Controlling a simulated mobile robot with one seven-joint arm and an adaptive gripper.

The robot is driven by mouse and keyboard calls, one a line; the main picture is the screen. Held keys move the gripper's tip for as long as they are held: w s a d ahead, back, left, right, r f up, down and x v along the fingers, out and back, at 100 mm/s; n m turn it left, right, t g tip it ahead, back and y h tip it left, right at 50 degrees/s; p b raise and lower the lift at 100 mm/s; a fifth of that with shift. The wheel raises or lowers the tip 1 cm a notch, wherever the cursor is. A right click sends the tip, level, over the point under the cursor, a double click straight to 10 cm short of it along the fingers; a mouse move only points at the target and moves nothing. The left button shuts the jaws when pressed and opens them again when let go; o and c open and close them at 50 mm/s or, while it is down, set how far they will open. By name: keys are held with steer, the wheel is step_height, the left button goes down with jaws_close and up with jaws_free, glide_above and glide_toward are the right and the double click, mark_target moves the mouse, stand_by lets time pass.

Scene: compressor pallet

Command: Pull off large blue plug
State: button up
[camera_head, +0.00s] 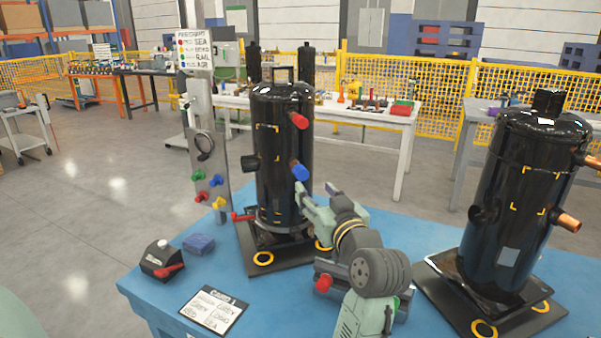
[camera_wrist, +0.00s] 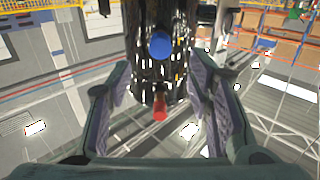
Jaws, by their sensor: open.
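The large blue plug (camera_head: 300,171) sits on the right side of the black compressor (camera_head: 284,150) in the head view. It also shows in the wrist view (camera_wrist: 159,45), at the upper middle on the dark cylinder. My gripper (camera_head: 318,190) is open and empty, close to the blue plug on its near right side. In the wrist view my gripper's two fingers (camera_wrist: 163,85) stand wide apart, and the blue plug appears between and beyond their tips. No contact with the plug shows.
A red plug (camera_head: 299,121) is higher on the same compressor. A second black compressor (camera_head: 525,190) with copper stubs stands at right. A panel (camera_head: 207,165) with small coloured plugs is at left. A printed card (camera_head: 213,311) and a blue block (camera_head: 198,244) lie on the blue table (camera_head: 235,270).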

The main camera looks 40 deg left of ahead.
mark_target(303, 176)
steer(key=shift+x, duration=4.5)
jaws_close()
steer(key=shift+v, duration=3)
